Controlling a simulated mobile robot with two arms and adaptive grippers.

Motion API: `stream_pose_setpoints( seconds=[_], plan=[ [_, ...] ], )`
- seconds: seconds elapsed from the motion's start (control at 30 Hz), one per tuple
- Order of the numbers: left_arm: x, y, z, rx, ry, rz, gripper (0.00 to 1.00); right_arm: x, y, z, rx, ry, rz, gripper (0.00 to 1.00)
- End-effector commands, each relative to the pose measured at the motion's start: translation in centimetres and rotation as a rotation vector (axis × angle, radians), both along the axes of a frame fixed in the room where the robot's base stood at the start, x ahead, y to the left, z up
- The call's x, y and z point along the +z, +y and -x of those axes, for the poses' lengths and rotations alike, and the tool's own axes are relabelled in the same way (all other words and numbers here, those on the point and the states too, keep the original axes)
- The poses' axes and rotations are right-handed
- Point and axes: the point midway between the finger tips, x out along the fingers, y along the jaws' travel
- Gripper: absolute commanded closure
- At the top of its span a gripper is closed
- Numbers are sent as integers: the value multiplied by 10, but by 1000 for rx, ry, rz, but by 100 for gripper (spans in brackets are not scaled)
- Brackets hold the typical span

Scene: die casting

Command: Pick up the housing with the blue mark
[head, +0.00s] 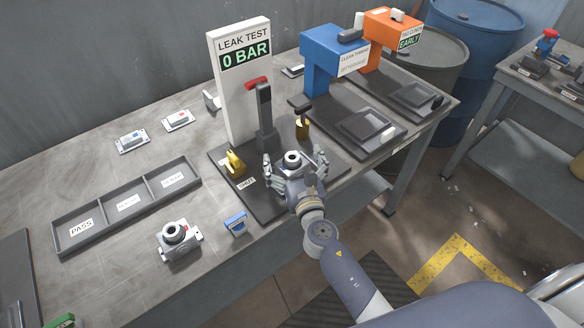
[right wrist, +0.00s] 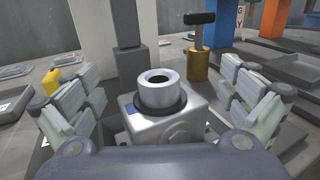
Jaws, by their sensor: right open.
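A grey metal housing (head: 292,160) with a round, dark-ringed neck stands upright at the front of the leak test stand. In the right wrist view the housing (right wrist: 165,112) shows a small blue mark on its left side. My right gripper (head: 295,172) is open, with one finger on each side of the housing; in the right wrist view gaps show between the fingers and the housing. A second housing (head: 178,240) stands on the table to the left, with a red mark on its right side. My left gripper is not in view.
A three-part tray (head: 97,238) lies left. A blue block (head: 236,222) lies near the front edge. Blue and orange stations stand right.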

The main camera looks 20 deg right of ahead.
Motion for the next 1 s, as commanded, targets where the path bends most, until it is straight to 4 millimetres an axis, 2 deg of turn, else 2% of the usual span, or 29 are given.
stream_pose_setpoints(
  seconds=[0.13,0.17,0.3,0.4,0.77,1.0],
  plan=[
    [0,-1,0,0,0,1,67,0,0,0,0,1,0,1],
    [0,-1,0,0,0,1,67,-1,0,0,0,1,-1,6],
    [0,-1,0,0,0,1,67,-1,0,1,0,1,0,38],
    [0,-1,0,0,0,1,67,-1,0,1,0,1,0,57],
    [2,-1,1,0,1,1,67,3,0,0,-1,-1,-1,57],
    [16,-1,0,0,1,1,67,22,0,0,0,-2,-1,57]
  ],
)
